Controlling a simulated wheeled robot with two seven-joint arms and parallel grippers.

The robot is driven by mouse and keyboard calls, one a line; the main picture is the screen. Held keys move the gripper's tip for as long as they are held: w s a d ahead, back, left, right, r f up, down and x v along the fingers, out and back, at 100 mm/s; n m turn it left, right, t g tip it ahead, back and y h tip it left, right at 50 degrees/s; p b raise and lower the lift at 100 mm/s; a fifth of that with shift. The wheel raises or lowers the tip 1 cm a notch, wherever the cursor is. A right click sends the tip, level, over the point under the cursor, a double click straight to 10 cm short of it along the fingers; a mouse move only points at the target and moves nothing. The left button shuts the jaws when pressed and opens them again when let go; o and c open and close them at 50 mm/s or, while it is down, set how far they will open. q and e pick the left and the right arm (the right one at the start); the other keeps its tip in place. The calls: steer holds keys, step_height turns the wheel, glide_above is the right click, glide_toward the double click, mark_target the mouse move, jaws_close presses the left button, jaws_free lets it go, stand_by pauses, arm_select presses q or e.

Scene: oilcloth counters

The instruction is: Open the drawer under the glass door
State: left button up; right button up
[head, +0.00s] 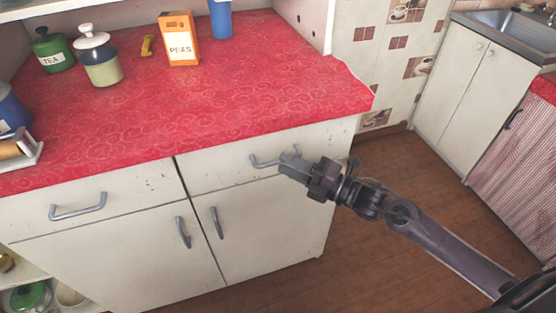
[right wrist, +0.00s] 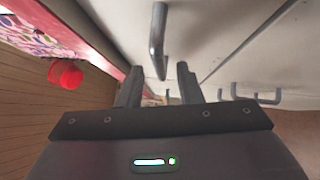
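The white cabinet has two drawers under its red top. The right drawer (head: 225,172) is shut and has a grey bar handle (head: 262,162). The left drawer (head: 110,200) is shut too, with its own handle (head: 78,208). My right gripper (head: 288,162) is at the right end of the right drawer's handle and hides part of it. In the right wrist view its fingers (right wrist: 158,85) are apart, with a grey handle (right wrist: 158,40) ahead, in line with the gap. I cannot tell whether they touch it. No glass door shows. My left gripper is not in view.
A peas box (head: 180,45), a tea tin (head: 52,50), a lidded jar (head: 98,58) and a blue container (head: 220,18) stand on the red oilcloth (head: 200,105). Two lower doors (head: 270,225) have upright handles. Wooden floor (head: 410,190) is clear to the right.

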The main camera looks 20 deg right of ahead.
steer(key=shift+x, duration=1.5)
steer(key=shift+c, duration=0.2)
jaws_close()
